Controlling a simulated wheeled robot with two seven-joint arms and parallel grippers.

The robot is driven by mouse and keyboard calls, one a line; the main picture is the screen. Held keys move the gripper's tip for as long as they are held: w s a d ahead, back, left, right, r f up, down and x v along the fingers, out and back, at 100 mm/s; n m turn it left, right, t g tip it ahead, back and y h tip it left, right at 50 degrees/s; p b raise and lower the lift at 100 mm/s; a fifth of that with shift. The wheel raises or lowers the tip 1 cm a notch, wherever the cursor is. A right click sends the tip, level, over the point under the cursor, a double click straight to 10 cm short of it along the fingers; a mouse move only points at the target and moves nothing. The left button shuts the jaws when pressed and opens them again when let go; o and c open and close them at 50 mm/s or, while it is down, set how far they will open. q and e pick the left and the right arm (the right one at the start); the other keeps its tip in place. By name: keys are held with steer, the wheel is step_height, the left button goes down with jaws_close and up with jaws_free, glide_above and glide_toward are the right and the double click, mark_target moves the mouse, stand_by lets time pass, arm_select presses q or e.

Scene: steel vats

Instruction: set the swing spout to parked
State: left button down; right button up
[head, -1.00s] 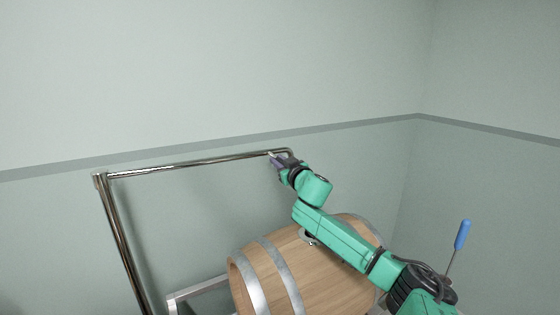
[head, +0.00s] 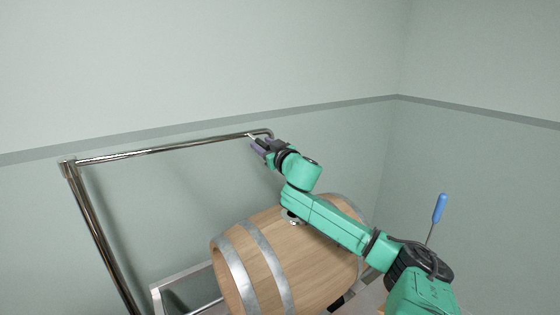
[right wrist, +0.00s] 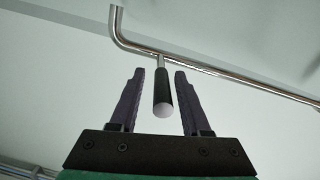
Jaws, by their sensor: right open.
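The swing spout (head: 160,149) is a shiny steel tube that runs from the top of an upright post (head: 97,232) at the left to a bent end at the right. In the right wrist view the spout (right wrist: 215,74) crosses the top, with a black handle (right wrist: 163,88) hanging from it near the bend. My right gripper (head: 255,143) is at the spout's right end in the head view. In the wrist view its open fingers (right wrist: 159,72) stand on both sides of the handle, with gaps showing on each side. My left gripper is not in view.
A wooden barrel (head: 305,258) with metal hoops lies on a metal rack (head: 158,292) below my right arm. A tool with a blue handle (head: 439,209) stands upright at the right. The wall (head: 200,60) is behind the spout; the space above is clear.

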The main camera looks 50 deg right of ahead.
steer(key=b+v, duration=0.2)
steer(key=v, duration=0.9)
steer(key=shift+d, duration=0.1)
